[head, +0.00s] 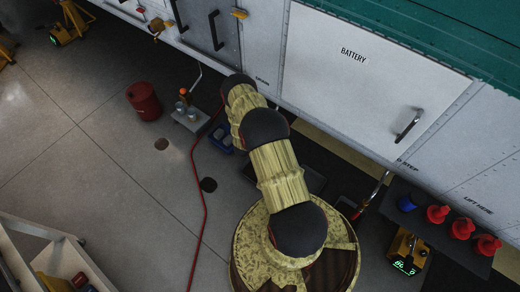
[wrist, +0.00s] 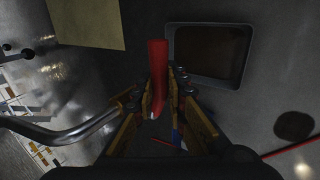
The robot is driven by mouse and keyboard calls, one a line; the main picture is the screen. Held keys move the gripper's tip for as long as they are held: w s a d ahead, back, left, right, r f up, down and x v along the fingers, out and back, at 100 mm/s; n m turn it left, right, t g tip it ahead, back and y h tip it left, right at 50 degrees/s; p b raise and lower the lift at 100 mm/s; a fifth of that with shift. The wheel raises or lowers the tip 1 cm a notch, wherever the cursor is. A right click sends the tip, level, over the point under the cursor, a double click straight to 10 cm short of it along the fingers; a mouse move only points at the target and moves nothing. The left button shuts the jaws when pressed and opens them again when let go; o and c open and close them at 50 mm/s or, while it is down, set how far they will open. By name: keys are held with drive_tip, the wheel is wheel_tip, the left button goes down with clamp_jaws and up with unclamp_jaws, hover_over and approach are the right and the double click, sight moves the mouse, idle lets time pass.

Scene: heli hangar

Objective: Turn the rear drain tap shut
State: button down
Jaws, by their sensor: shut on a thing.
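A red lever (wrist: 158,62), which looks like a tap handle, stands between the fingers of my gripper (wrist: 160,92) in the wrist view. My gripper is shut on it, with a finger on either side. The lever's upper part sticks out beyond the fingertips; its lower part runs down between them. The tap's body is not clear, and I cannot tell how far it is turned. In the head view my arm reaches to the lower edge of the white hull (head: 345,75), and my gripper is hidden there.
A bent metal bar (wrist: 62,132) passes close left of my gripper. On the floor are a red bucket (head: 144,101), a red hose (head: 204,200) and a yellow jack (head: 406,250). Red containers (head: 461,228) stand on a dark surface at right.

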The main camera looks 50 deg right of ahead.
idle(0.3)
drive_tip(key=c, duration=1.9)
unclamp_jaws()
drive_tip(key=shift+o, duration=0.5)
drive_tip(key=v, duration=1.2)
